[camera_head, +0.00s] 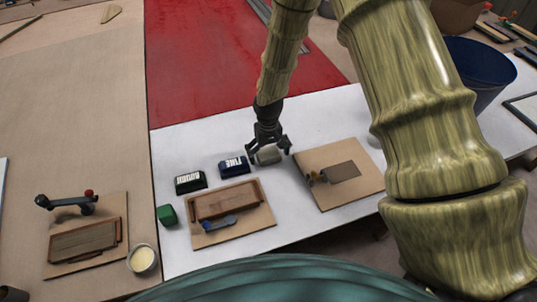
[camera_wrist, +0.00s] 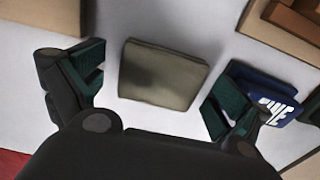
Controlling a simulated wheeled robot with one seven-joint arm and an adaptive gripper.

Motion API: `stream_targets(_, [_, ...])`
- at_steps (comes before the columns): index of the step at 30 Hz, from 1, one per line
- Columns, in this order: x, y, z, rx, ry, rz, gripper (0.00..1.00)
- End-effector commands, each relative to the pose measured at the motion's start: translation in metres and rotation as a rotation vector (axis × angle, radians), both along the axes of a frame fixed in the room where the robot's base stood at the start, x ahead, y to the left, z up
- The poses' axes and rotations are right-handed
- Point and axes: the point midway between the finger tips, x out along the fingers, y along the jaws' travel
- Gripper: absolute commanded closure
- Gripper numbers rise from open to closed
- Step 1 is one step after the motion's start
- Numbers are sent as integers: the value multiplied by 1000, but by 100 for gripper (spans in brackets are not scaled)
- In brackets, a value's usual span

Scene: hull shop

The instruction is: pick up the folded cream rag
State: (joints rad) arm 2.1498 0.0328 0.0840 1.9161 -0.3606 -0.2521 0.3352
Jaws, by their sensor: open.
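The folded cream rag (camera_wrist: 162,75) lies flat on the white table top, a squarish greyish-cream pad in the wrist view. My gripper (camera_wrist: 155,88) is open, with one dark finger on each side of the rag and a gap to each. In the head view my gripper (camera_head: 268,150) points down at the rag (camera_head: 268,156), which shows partly between the fingers. I cannot tell how high the fingertips are above the table.
A blue labelled block (camera_head: 233,166) lies close left of the rag, near one finger in the wrist view (camera_wrist: 265,95). A black labelled block (camera_head: 190,182) is farther left. Boards with tools (camera_head: 262,218) (camera_head: 365,190) lie in front and right. A blue bucket (camera_head: 480,70) stands right.

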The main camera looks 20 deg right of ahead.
Motion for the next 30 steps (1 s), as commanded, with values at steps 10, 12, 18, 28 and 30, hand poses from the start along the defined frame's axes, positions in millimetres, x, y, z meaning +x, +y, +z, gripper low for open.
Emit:
stream_targets(10, [0, 0, -1, 0, -1, 0, 16])
stream_targets(12, [0, 0, -1, 0, -1, 0, 29])
stream_targets(18, [0, 0, -1, 0, -1, 0, 52])
stream_targets(28, [1, 0, 4, 0, -1, 0, 52])
stream_targets(30, [1, 0, 9, 0, -3, 0, 52])
